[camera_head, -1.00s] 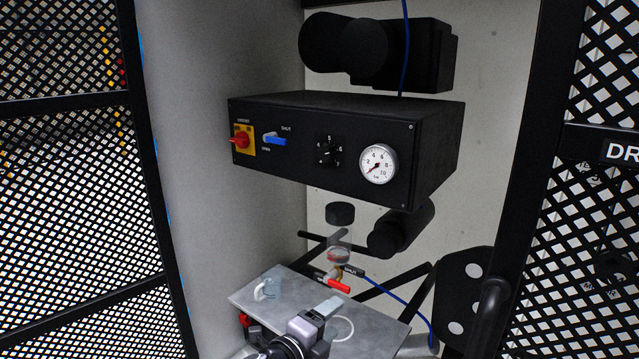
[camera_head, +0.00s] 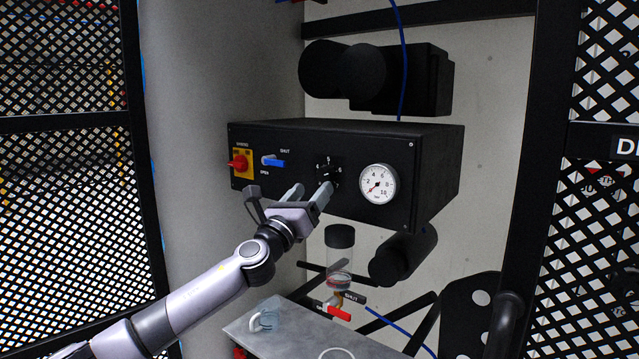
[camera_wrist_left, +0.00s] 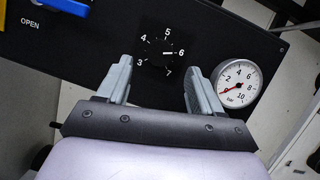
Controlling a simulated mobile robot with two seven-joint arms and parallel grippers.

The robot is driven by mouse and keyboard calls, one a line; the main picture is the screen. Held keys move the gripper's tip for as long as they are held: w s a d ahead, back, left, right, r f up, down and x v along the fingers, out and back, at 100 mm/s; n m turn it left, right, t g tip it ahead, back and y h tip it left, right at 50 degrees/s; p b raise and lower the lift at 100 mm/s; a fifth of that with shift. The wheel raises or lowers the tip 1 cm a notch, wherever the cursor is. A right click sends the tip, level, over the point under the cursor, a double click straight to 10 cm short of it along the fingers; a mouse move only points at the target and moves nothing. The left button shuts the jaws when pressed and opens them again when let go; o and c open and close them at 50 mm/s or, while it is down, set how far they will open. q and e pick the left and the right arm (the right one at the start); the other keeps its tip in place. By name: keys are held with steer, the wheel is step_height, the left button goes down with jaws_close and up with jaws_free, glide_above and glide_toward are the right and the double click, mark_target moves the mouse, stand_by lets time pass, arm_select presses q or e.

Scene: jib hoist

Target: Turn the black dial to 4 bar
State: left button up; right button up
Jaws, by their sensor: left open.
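The black dial (camera_head: 326,172) is on the front of the black control box (camera_head: 215,150). In the left wrist view the dial (camera_wrist_left: 156,53) has numbers 3 to 7 around it, and its white mark points toward 6. My left gripper (camera_head: 313,188) is open, its fingertips just in front of and below the dial. In the wrist view the fingers (camera_wrist_left: 158,68) stand apart on either side of the dial's lower part; I cannot tell whether they touch it. The pressure gauge (camera_head: 377,184) beside the dial has its red needle near 0.
A red switch on a yellow plate (camera_head: 240,163) and a blue SHUT/OPEN lever (camera_head: 273,162) sit left of the dial. Below the box are a clear bowl (camera_head: 339,258) and a red-handled valve (camera_head: 336,312). Mesh doors stand on both sides.

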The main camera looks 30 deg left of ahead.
mark_target(323, 177)
arm_select(q)
steer(key=shift+x, duration=2.2)
steer(key=c, duration=1.1)
